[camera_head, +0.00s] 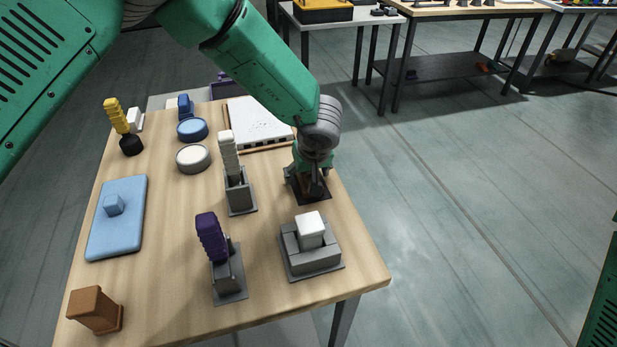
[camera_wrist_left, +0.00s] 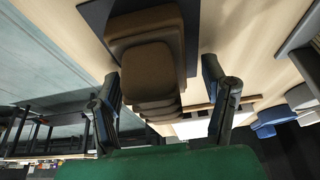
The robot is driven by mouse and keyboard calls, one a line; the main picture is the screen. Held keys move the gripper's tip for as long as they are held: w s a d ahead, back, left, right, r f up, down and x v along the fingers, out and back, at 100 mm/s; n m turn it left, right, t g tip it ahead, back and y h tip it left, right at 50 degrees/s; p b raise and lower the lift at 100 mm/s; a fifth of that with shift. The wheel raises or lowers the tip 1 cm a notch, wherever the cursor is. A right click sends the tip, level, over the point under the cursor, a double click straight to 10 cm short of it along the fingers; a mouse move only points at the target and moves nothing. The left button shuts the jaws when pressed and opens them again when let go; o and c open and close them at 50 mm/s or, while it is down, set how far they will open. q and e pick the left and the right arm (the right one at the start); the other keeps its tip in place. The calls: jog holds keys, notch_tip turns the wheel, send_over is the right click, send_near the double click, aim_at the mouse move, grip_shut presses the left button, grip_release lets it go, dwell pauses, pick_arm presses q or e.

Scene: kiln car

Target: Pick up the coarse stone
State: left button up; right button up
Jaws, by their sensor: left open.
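A brown, ribbed upright piece (camera_wrist_left: 146,72) stands on a dark square base (camera_wrist_left: 95,14) in the left wrist view. It may be the coarse stone, but no label shows. My left gripper (camera_wrist_left: 160,82) is open, with one finger on each side of the piece and gaps visible. In the head view my left gripper (camera_head: 311,190) points down over the dark base (camera_head: 325,195) at the table's right side and hides most of the piece. My right gripper is not in view.
On the wooden table (camera_head: 170,250), a grey block holder with a white block (camera_head: 311,228) stands just in front of my gripper. White (camera_head: 228,152) and purple (camera_head: 210,236) ribbed pieces stand in grey holders to its left. A white tray (camera_head: 258,122) lies behind.

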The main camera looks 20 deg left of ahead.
pick_arm(q)
jog(key=shift+d, duration=0.15)
jog(key=c, duration=1.4)
jog(key=shift+r, duration=0.1)
jog(key=shift+c, duration=0.2)
jog(key=shift+r, duration=0.1)
jog(key=shift+w+r, duration=0.1)
jog(key=shift+r, duration=0.3)
notch_tip(320, 180, up, 9)
jog(key=shift+p, duration=0.85)
jog(key=o, duration=0.3)
jog(key=shift+o, duration=0.2)
